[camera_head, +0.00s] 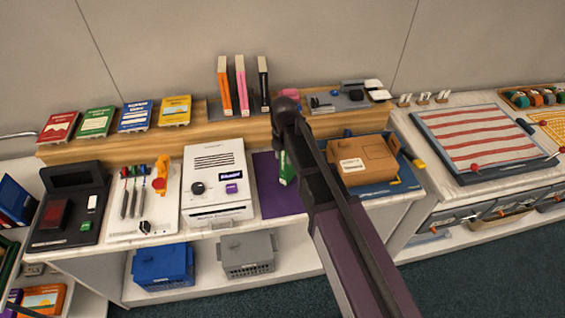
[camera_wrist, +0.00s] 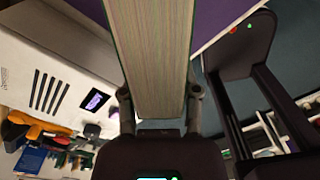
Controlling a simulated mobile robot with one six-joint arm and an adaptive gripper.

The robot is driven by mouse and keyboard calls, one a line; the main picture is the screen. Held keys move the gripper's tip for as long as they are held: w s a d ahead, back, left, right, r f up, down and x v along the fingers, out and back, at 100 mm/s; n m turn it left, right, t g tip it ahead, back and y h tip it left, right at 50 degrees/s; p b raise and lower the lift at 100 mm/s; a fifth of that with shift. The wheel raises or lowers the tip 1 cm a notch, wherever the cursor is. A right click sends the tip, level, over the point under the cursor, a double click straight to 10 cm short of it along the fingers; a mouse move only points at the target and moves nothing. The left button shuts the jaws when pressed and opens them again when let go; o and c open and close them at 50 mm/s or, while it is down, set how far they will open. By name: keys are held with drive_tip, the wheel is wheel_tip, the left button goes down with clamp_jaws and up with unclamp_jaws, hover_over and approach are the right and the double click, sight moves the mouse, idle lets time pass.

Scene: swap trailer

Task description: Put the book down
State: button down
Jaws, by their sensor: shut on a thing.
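My gripper (camera_wrist: 160,97) is shut on a book (camera_wrist: 157,50), with one finger on each side. In the wrist view the book's pale page edges face the camera, and thin green cover edges show at its sides. In the head view a green part of the book (camera_head: 286,168) shows beside my dark arm, over or at the purple mat (camera_head: 268,198). The arm hides most of the gripper there. I cannot tell whether the book touches the mat. The mat also shows in the wrist view (camera_wrist: 219,18).
A white device (camera_head: 217,183) stands left of the mat, and a cardboard box (camera_head: 362,160) in a blue tray lies to the right. Several books lie along the raised wooden shelf (camera_head: 210,138), with three upright ones (camera_head: 241,87) on it. The mat's visible part is clear.

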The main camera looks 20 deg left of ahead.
drive_tip(key=shift+f+b, duration=0.9)
drive_tip(key=shift+f, duration=0.35)
drive_tip(key=shift+c, duration=1.6)
unclamp_jaws()
drive_tip(key=shift+r, duration=0.1)
wheel_tip(320, 180, up, 12)
drive_tip(key=p, duration=1.2)
drive_tip(key=shift+s, duration=0.1)
